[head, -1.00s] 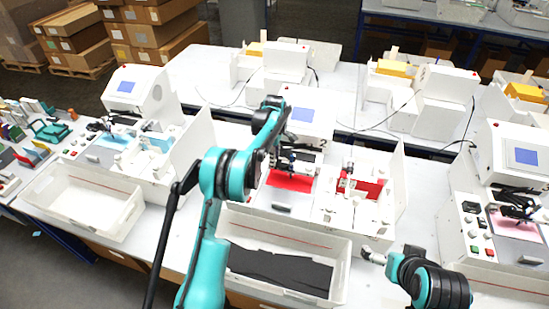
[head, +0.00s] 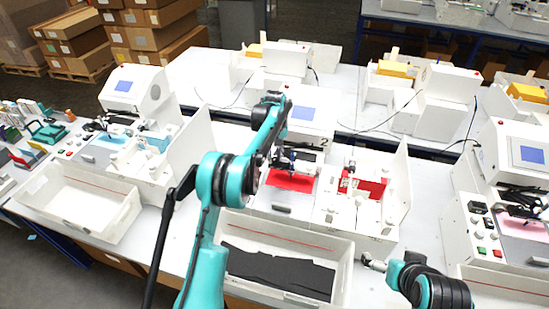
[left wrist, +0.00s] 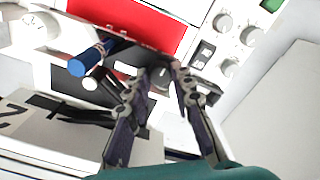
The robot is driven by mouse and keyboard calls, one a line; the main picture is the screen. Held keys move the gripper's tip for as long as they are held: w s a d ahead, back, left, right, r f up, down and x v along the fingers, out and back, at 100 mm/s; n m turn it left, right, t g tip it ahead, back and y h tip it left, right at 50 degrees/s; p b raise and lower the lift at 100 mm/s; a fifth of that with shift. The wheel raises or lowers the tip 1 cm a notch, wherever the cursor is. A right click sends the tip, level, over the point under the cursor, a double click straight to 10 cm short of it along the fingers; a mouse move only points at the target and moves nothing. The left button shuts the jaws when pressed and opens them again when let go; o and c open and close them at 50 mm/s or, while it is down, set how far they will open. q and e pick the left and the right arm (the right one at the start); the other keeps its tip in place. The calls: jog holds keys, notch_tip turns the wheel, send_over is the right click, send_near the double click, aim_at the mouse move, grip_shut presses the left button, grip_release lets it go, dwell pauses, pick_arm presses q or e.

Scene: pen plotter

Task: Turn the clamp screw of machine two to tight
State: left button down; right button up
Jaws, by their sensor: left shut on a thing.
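Machine two (head: 302,104) is the white plotter in the middle of the head view, marked with a 2, with a red sheet (head: 291,182) on its bed. My left gripper (head: 284,160) is over the back of that sheet, at the pen carriage. In the left wrist view, my left gripper (left wrist: 166,68) is shut on a small dark part at the fingertips, apparently the clamp screw, mostly hidden by the fingers. A blue pen (left wrist: 88,60) lies left of the fingertips, and the red sheet (left wrist: 140,22) is beyond them. My right gripper (head: 371,262) is at the lower right, away from the machine; its jaws are too small to read.
A white bin (head: 232,222) with dark sheets stands in front of machine two. Grey knobs (left wrist: 228,68) and switches are right of the fingers in the left wrist view. A white side panel (head: 398,190) rises to the right. Other plotters (head: 135,88) stand on both sides.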

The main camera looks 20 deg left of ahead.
aim_at(275, 158)
pick_arm(q)
jog(key=m, duration=0.4)
jog(key=shift+m+b, duration=0.3)
jog(key=shift+b, duration=0.1)
jog(key=shift+m, duration=2.2)
jog(key=c, duration=1.3)
grip_release()
notch_tip(275, 158, up, 12)
jog(key=shift+d+b, duration=0.1)
jog(key=shift+b, duration=0.25)
